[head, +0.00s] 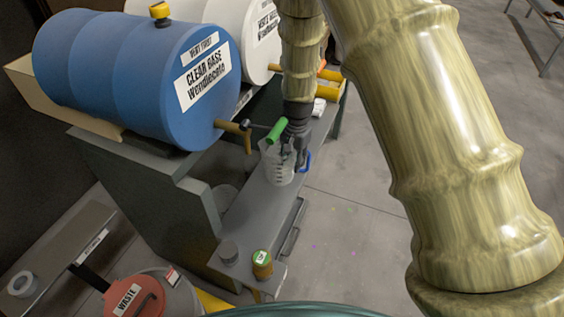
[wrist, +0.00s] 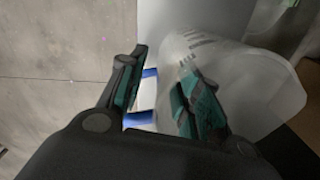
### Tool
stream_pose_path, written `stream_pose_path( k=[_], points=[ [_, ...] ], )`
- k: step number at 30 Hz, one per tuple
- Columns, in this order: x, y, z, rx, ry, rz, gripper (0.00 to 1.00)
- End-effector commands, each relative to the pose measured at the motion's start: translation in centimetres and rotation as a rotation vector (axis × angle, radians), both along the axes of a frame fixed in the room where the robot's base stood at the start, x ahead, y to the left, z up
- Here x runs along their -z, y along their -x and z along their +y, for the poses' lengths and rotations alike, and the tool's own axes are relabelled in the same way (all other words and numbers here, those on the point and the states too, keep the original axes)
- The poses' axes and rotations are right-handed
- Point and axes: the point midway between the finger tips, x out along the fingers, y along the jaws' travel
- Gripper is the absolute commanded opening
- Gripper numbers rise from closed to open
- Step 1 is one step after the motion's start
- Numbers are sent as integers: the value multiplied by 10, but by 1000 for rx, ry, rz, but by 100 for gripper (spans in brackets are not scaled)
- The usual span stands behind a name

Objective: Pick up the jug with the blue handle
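The translucent jug (head: 276,170) with dark measuring marks stands on the grey bench ledge in the head view. Its blue handle (head: 307,161) shows on its right side, partly hidden by my gripper. My gripper (head: 296,155) is at the jug's handle side. In the wrist view the jug (wrist: 235,75) lies to the right, and parts of the blue handle (wrist: 142,120) show between my two fingers (wrist: 160,95). The fingers are apart, one on each side of the handle, with a visible gap. Contact with the handle cannot be made out.
A blue drum (head: 125,75) lies on the bench with a brown tap (head: 235,128) left of the jug. A green handle (head: 277,130) is close beside my gripper. A small orange-and-green can (head: 262,265) stands at the ledge's front. Open floor (head: 350,215) lies right.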

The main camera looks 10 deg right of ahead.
Motion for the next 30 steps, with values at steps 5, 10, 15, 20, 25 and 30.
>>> stream_pose_path(
  k=[5,10,15,20,25,30],
  points=[
    [18,0,0,0,0,0,34],
    [19,-1,1,0,0,-1,34],
    [19,-1,1,0,1,-1,15],
    [19,0,1,0,0,0,0],
    [19,-1,1,0,1,-1,0],
    [17,-1,1,0,0,-1,0]
  ],
)
